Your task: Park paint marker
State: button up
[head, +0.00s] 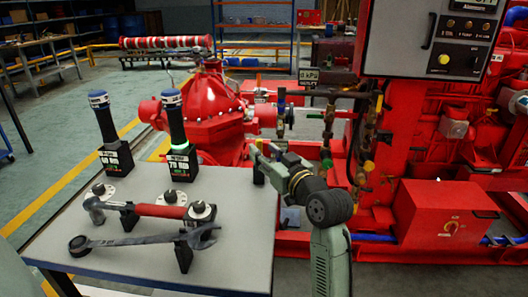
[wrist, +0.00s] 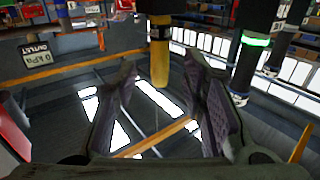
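In the wrist view, which looks upside down, a yellow stick-like piece (wrist: 160,66), probably the paint marker, meets a black block (wrist: 160,28). My gripper (wrist: 160,62) is open, with one dark finger on each side of the yellow piece and visible gaps to both. In the head view my gripper (head: 267,158) is over the right back corner of the grey table (head: 240,225), beside a small black post (head: 258,174). The marker is hard to make out there, partly hidden by the gripper.
Two black stands with blue-topped posts (head: 101,118) (head: 175,118) stand on the table; the right one has a green lit ring. A red-handled hammer (head: 160,211) and a wrench (head: 140,240) rest on black supports. The red pumpset (head: 215,105) stands close behind.

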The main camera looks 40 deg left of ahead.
jog(key=v, duration=1.1)
